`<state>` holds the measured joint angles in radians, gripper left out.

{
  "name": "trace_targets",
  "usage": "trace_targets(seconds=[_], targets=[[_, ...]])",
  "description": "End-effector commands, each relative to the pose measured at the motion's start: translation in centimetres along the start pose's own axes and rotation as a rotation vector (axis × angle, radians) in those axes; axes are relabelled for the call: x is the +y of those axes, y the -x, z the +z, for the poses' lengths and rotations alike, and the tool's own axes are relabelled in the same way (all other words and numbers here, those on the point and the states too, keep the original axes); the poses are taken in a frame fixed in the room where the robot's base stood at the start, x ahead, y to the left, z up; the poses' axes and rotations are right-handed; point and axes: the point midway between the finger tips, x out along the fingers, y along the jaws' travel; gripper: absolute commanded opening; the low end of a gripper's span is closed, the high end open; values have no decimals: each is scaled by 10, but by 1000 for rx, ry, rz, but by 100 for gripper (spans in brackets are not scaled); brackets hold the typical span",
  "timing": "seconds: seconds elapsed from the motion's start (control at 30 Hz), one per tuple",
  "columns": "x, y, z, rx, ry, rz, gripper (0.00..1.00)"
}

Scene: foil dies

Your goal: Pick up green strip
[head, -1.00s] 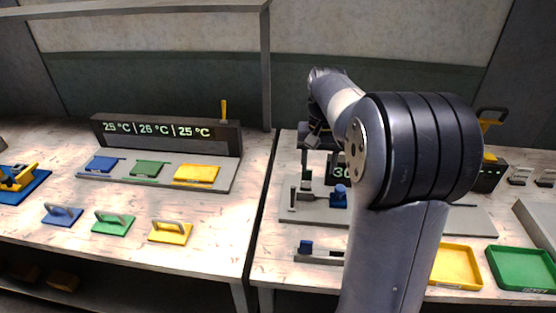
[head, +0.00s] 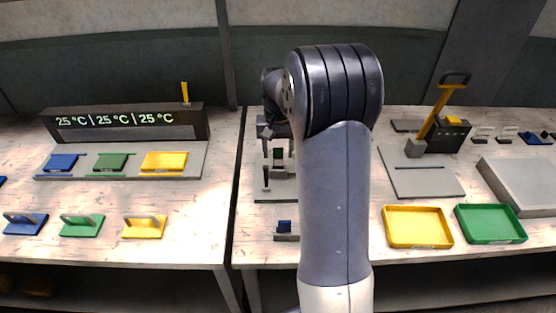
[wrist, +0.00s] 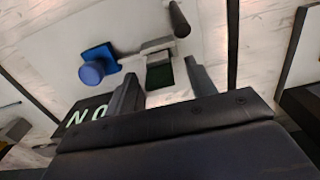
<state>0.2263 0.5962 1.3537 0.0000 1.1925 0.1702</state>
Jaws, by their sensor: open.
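A small dark green piece (wrist: 160,75), which may be the green strip, lies against a grey metal block (wrist: 158,46) in the wrist view. My gripper (wrist: 160,69) is open, with one finger on each side of this piece and a gap to each. I cannot tell the height of the fingers above it. In the head view my gripper (head: 278,150) is small and partly merges with the fixture on the right bench, and my arm hides part of that fixture.
A blue knob (wrist: 92,73) and a dark post (wrist: 179,19) stand close to my gripper. The left bench holds a heater with a green plate (head: 110,161) and a green handled block (head: 82,226). Yellow (head: 417,243) and green (head: 490,238) trays lie right of my arm.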

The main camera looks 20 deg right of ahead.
Motion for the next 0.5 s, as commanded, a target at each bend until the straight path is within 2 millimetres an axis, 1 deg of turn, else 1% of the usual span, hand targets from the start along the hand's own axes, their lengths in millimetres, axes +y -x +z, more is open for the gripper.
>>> trace_targets(seconds=[0.03,0.13,0.23,0.4,0.5], targets=[[0,-7,0,-3,0,1,53],[0,-17,1,-2,0,0,53],[0,-20,0,1,0,0,53],[0,-20,0,1,0,0,53],[0,-20,0,1,0,0,45]])
